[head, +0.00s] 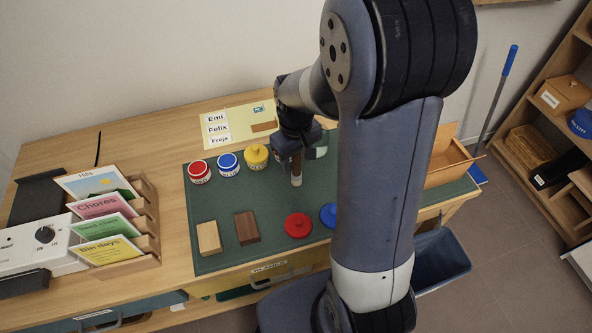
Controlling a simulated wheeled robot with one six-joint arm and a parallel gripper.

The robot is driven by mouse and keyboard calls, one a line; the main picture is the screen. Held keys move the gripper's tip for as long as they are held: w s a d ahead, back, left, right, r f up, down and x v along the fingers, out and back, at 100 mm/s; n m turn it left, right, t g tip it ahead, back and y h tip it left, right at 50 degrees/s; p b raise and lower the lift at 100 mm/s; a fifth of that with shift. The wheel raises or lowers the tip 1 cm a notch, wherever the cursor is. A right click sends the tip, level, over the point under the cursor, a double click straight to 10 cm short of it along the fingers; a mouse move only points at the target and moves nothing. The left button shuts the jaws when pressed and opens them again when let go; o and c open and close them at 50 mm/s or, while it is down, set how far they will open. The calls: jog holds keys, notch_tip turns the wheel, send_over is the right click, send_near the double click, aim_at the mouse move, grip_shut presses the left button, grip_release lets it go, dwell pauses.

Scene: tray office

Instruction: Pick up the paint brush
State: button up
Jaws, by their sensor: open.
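My gripper (296,158) points down over the green mat (265,190), at the right of the yellow jar. Its jaws are small and dark here. Just below and between them is a narrow brown piece with a pale lower end (297,181). It looks like the paint brush, but I cannot tell for sure. It seems upright, and I cannot tell whether the jaws touch it. My arm hides the right part of the mat.
Red (200,172), blue (228,163) and yellow (256,156) jars stand at the mat's back. Two wooden blocks (246,227) and red (298,225) and blue (328,214) discs lie in front. A card rack (145,215) stands left. A wooden tray (447,168) is at right.

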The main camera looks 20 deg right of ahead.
jog(key=shift+s+f, duration=0.1)
jog(key=shift+f, duration=0.8)
jog(key=shift+c, duration=0.2)
grip_shut()
notch_tip(320, 180, up, 10)
jog(key=shift+r+p, duration=0.1)
jog(key=shift+p, duration=0.25)
